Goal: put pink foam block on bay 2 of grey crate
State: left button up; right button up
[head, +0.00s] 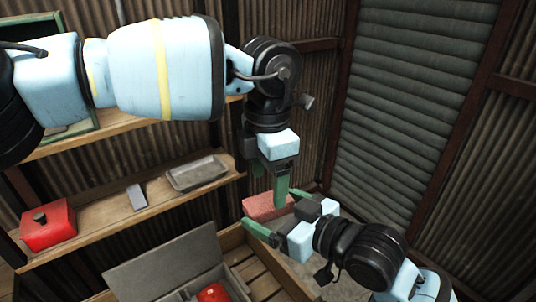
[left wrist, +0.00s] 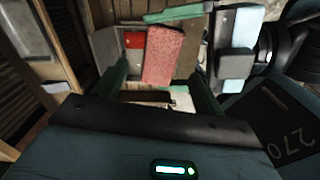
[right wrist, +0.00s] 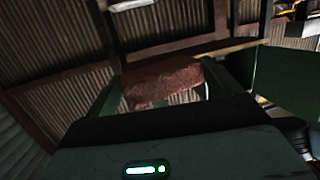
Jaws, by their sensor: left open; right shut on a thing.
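The pink foam block (head: 266,206) is held in the air by my right gripper (head: 280,212), whose green fingers are shut on it. It fills the space between the fingers in the right wrist view (right wrist: 165,82). My left gripper (head: 283,188) points down just above and beside the block. In the left wrist view the block (left wrist: 163,55) shows between and beyond the open left fingers; I cannot tell whether they touch it. The grey crate (head: 165,262) stands below and to the left, with its lid or side raised and a red item (head: 213,293) inside. Its bays are mostly cut off.
A wooden shelf (head: 110,228) at the left carries a red box (head: 48,225), a small grey block (head: 136,197) and a grey tray (head: 198,173). A wooden slatted surface (head: 258,262) lies right of the crate. Corrugated walls close off the back.

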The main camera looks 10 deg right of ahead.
aim_at(268, 200)
pick_arm(q)
jog(key=shift+f, duration=2.55)
jog(key=c, duration=0.9)
jog(key=shift+c, duration=1.1)
pick_arm(e)
jog(key=o, duration=0.7)
jog(key=shift+r, duration=0.1)
notch_tip(268, 200, up, 10)
jog(key=shift+f, duration=0.1)
jog(key=shift+f, duration=0.1)
